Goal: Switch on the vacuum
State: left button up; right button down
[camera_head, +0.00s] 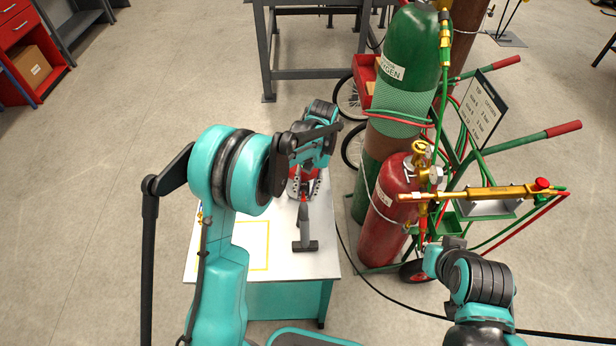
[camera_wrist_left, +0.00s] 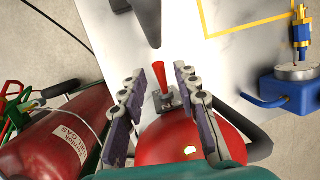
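The vacuum has a rounded red body (camera_wrist_left: 185,140) and stands on the white table, with a red lever (camera_wrist_left: 160,78) on a small grey mount. In the head view, my left arm largely covers its red body, and a dark flat-ended part (camera_head: 305,246) shows in front. My left gripper (camera_wrist_left: 157,73) is open, its fingers on either side of the lever with gaps showing. In the head view the left gripper (camera_head: 303,186) is over the vacuum. My right gripper (camera_head: 437,257) is low at the right, away from the table; its fingers are not clear.
The white table (camera_head: 318,262) has a yellow outline (camera_wrist_left: 222,33). A blue device with a brass fitting (camera_wrist_left: 300,45) stands on it. Right of the table are a red gas cylinder (camera_head: 388,215), a green oxygen cylinder (camera_head: 408,55) and a brass torch (camera_head: 470,193). A black cable crosses the floor.

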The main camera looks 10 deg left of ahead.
pick_arm(q)
jog(key=v, duration=1)
jog(key=shift+r, duration=0.35)
jog(key=shift+w+d, duration=0.1)
jog(key=s+a+r+m+t, duration=0.1)
jog(key=s+a+r+t, duration=0.15)
jog(key=s, duration=0.35)
jog(key=s+a+r+t, duration=0.1)
jog(key=s+r+t, duration=0.2)
jog(key=s+r, duration=0.15)
jog(key=s+a+f+m+t+h, duration=0.1)
jog(key=s+f+t, duration=0.3)
jog(key=s, duration=0.6)
jog(key=shift+s+f+t, duration=0.25)
jog(key=shift+s+t, duration=0.15)
jog(key=shift+t, duration=0.15)
